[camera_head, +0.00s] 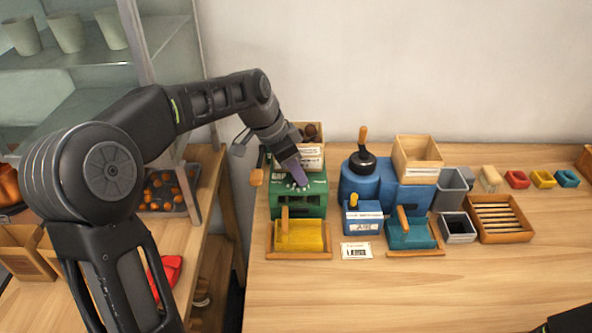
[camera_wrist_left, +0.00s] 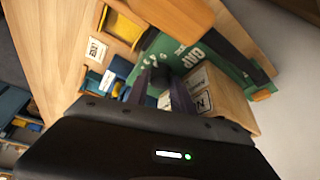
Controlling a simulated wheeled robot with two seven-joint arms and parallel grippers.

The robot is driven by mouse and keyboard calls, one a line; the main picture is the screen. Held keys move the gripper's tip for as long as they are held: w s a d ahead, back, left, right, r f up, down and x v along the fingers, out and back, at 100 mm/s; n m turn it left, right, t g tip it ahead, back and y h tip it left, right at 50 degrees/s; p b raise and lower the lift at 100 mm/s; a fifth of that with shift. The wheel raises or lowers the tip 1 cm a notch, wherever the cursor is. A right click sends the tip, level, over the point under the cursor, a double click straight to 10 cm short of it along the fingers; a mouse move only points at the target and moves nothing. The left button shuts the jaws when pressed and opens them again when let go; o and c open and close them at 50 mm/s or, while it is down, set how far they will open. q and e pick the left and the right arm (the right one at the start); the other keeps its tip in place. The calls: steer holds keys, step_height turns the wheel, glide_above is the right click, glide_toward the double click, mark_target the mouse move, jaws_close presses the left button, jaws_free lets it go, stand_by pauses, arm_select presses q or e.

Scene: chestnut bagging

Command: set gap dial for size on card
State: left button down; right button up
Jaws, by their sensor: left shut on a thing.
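The green machine (camera_head: 284,205) stands at the left end of the wooden table, with white scale marks around the gripper tip. It also shows in the left wrist view with the word GAP (camera_wrist_left: 200,47) on it. My left gripper (camera_head: 301,182) reaches down onto the top of this machine. Its fingers (camera_wrist_left: 167,88) are shut on the gap dial, which is mostly hidden by them. The small white card (camera_head: 356,251) lies flat on the table, right of the yellow tray; its print is too small to read.
A yellow tray (camera_head: 300,236) sits in front of the green machine. A blue machine (camera_head: 364,187), a blue box (camera_head: 362,218) and a teal tray (camera_head: 408,234) stand to the right. A slatted wooden tray (camera_head: 500,219) lies farther right. The front table is clear.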

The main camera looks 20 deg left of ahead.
stand_by(0.3)
arm_select(q)
steer(key=c, duration=1.1)
jaws_free()
steer(key=shift+r, duration=0.1)
steer(key=shift+n, duration=0.3)
